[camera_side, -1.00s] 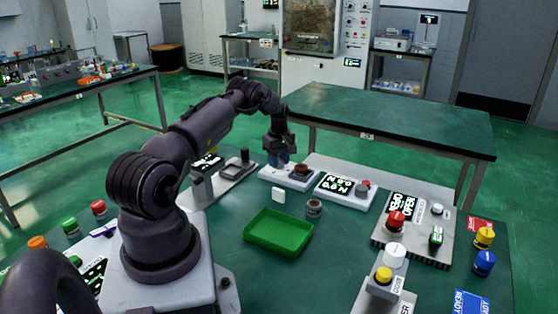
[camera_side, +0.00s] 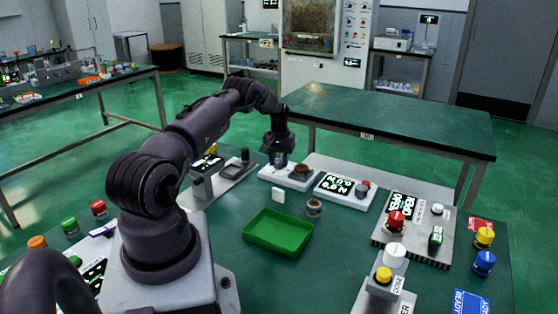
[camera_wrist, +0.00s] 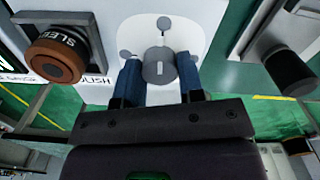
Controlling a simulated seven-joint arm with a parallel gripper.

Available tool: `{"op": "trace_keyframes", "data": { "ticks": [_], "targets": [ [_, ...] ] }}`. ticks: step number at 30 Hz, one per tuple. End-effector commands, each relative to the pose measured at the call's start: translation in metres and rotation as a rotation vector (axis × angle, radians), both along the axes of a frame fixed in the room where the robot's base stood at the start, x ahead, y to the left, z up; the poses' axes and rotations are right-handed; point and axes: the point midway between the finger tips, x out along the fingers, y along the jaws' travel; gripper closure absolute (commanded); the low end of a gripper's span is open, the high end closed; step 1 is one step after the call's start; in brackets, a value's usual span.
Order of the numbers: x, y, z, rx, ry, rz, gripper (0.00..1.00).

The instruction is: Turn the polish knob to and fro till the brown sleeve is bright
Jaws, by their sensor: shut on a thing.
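My gripper (camera_side: 278,158) points down at the white polish unit (camera_side: 272,174) at the back of the bench. In the wrist view its two blue fingers (camera_wrist: 160,82) are shut on the grey polish knob (camera_wrist: 160,66), one on each side. The knob has a pale mark on its top and stands on a white plate with small grey dots around it. The brown sleeve (camera_wrist: 58,58) sits in a dark round holder beside the knob; it also shows in the side view (camera_side: 302,169). It looks dull brown. The knob is hidden by the gripper in the side view.
A display (camera_side: 338,184) with a small red button is right of the sleeve. A grey fixture with a dark post (camera_side: 245,156) stands close to the left of my gripper. A green tray (camera_side: 278,233) and a small jar (camera_side: 314,208) lie in front.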

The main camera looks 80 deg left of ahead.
Motion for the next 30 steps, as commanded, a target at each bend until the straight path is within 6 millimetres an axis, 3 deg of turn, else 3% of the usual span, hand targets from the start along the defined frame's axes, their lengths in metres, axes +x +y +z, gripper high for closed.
{"op": "trace_keyframes", "data": {
  "ticks": [22, 23, 25, 30],
  "targets": [
    [0.0003, 0.0012, 0.0018, 0.004, -0.001, -0.084, 0.88],
    [0.0003, 0.0012, 0.0018, 0.004, -0.001, -0.084, 0.58],
    [0.0003, 0.0011, 0.0018, 0.004, -0.001, -0.084, 0.42],
    [0.0002, 0.0006, 0.0009, 0.002, 0.000, -0.083, 0.39]
  ]
}}
